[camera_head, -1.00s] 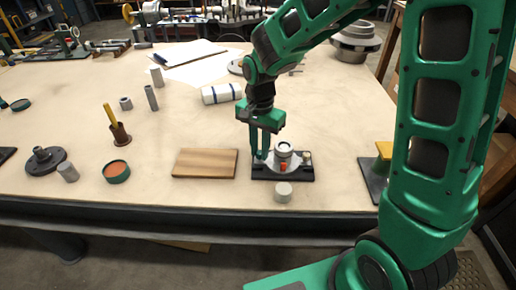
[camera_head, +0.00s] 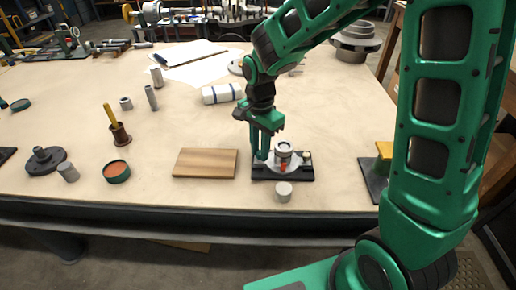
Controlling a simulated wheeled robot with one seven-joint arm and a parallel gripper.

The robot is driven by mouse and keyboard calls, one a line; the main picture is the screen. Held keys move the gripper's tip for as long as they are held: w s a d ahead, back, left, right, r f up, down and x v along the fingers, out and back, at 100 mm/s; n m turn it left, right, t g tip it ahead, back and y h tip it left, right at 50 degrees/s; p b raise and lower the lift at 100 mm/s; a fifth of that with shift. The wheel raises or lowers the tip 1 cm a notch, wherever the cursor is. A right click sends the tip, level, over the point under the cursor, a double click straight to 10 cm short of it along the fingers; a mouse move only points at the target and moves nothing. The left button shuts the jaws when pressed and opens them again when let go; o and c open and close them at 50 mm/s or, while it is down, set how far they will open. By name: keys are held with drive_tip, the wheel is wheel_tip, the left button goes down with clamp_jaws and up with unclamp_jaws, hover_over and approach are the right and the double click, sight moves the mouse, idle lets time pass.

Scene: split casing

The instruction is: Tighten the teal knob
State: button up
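The split casing (camera_head: 284,157) is a pale round body with a metal ring on top, seated on a black base plate (camera_head: 283,174) near the table's front edge. A small red part (camera_head: 283,167) shows on its front. My green gripper (camera_head: 262,150) points down at the left side of the casing, its fingertips close to the casing's left flange. I cannot make out the teal knob apart from the green fingers; it may be hidden by them. The fingers look close together, but whether they are shut on anything is unclear.
A wooden board (camera_head: 205,163) lies left of the casing. A pale cylinder (camera_head: 284,191) stands just in front of the base plate. A yellow-topped block (camera_head: 383,150) is to the right, behind my arm. A white roll (camera_head: 221,94) lies farther back. The table middle is mostly clear.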

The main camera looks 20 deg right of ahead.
drive_tip(key=shift+o, duration=1.2)
wheel_tip(320, 180, up, 11)
drive_tip(key=shift+w+f, duration=0.1)
drive_tip(key=s+d+r+n, duration=0.1)
drive_tip(key=s+d+n, duration=0.1)
drive_tip(key=s+d, duration=0.7)
drive_tip(key=s+d+n, duration=0.1)
drive_tip(key=s+d, duration=0.6)
drive_tip(key=d, duration=0.5)
drive_tip(key=s+d+f+n, duration=0.1)
drive_tip(key=s+d+n, duration=0.1)
drive_tip(key=s, duration=0.7)
drive_tip(key=shift+s+d+f+n, duration=0.3)
drive_tip(key=shift+s+d+f, duration=0.05)
drive_tip(key=shift+d+f, duration=0.05)
